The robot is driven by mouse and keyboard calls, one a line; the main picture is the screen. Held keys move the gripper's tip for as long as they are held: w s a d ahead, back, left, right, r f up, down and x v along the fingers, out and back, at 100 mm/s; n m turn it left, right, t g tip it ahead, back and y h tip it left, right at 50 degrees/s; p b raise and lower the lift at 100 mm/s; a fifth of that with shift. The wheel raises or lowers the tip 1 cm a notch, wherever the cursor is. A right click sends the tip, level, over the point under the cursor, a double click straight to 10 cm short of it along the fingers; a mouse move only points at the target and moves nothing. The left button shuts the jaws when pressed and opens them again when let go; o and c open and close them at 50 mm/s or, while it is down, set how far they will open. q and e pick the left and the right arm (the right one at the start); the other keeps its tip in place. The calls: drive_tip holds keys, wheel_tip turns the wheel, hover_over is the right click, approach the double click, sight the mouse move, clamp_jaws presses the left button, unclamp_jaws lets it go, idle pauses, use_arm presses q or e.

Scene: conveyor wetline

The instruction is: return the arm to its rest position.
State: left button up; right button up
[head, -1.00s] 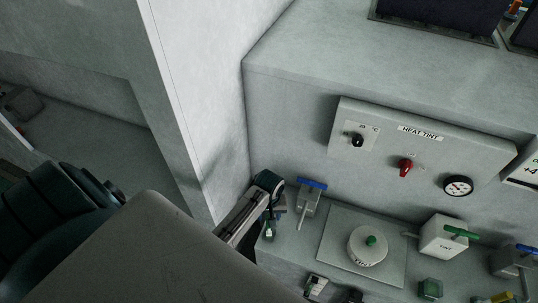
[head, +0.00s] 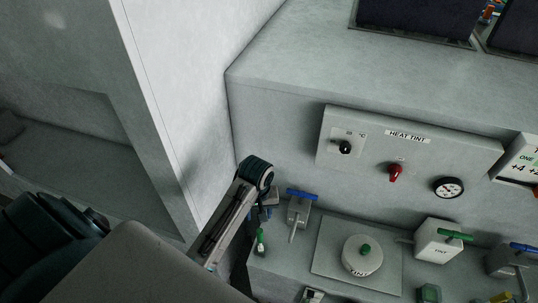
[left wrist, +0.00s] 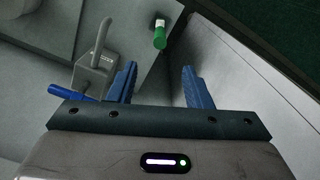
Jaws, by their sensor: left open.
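My left gripper (left wrist: 160,85) is open, with its two blue fingers apart and nothing between them in the left wrist view. In the head view, my left arm reaches in from the lower left, and its dark wrist (head: 256,171) is left of the blue-handled tap (head: 298,207). The fingers there are small and partly hidden by the arm. A small green-and-white item (head: 261,241) is below the wrist. It also shows beyond the fingertips in the left wrist view (left wrist: 160,34), apart from them. My right gripper is in neither view.
A pale wall (head: 180,90) rises close to the left of the arm. The heat tint panel (head: 420,165) is on the right. On the ledge below are a round lidded pot (head: 362,262), a white tint box (head: 436,243) and a green block (head: 429,293).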

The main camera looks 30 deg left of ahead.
use_arm(q)
drive_tip(key=s+r+m+t, duration=0.2)
drive_tip(key=s+m, duration=0.2)
drive_tip(key=s, duration=0.5)
drive_tip(key=s+r+m+t, duration=0.2)
drive_tip(key=s+r+m, duration=0.15)
drive_tip(key=s, duration=0.55)
wheel_tip(320, 180, down, 38)
drive_tip(key=a+g+b, duration=0.2)
drive_tip(key=a+b, duration=0.1)
drive_tip(key=b, duration=0.3)
drive_tip(key=s+f+b, duration=0.4)
drive_tip(key=s+f, duration=1.4)
drive_tip(key=f, duration=0.4)
drive_tip(key=shift+s+a+g+y, duration=0.25)
drive_tip(key=shift+a+g+y, duration=0.1)
drive_tip(key=shift+g+y, duration=0.05)
